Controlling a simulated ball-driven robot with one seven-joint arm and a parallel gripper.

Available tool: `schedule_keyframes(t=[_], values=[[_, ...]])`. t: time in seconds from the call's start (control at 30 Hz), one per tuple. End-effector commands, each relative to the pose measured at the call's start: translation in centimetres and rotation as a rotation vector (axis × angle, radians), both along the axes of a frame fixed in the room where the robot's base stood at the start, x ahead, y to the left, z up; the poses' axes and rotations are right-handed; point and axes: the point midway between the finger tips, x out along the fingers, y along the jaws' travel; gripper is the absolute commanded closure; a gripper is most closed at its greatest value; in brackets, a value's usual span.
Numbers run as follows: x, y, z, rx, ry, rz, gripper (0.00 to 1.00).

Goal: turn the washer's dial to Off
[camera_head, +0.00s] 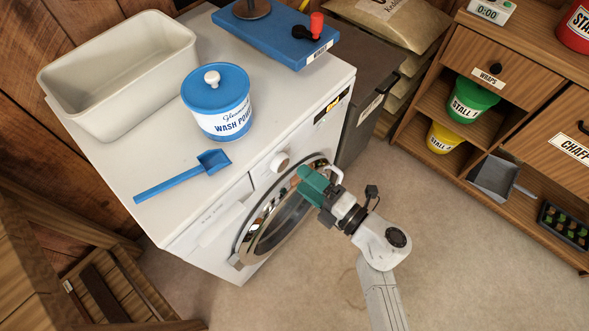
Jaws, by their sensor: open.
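The white washer (300,105) stands at the middle left, with its round glass door (262,236) on the front. The dial (280,162) is a white round knob on the upper front panel, and its setting is too small to read. A small lit display (333,104) sits to the right of the dial on the same panel. My gripper (303,180), with green finger parts, is open in front of the washer, just below and right of the dial. It appears apart from the dial, and its fingertips partly cover the door's upper edge.
On the washer top are a cream tub (120,80), a wash powder tin (217,108), a blue scoop (180,177) and a blue board (275,32). A dark bin (366,108) stands right of the washer. A wooden shelf unit (481,52) is at right. The floor in front is clear.

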Motion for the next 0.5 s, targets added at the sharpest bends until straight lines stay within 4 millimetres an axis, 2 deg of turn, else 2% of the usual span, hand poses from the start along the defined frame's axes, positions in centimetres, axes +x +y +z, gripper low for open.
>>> schedule_keyframes(t=[0.1,0.23,0.5], values=[[-1.4,-1.8,0.0,0.000,0.001,-0.003,0.22],[-2.4,-3.2,-0.1,0.000,0.001,-0.002,0.22],[-3.1,-4.0,0.0,0.000,0.000,0.000,0.22]])
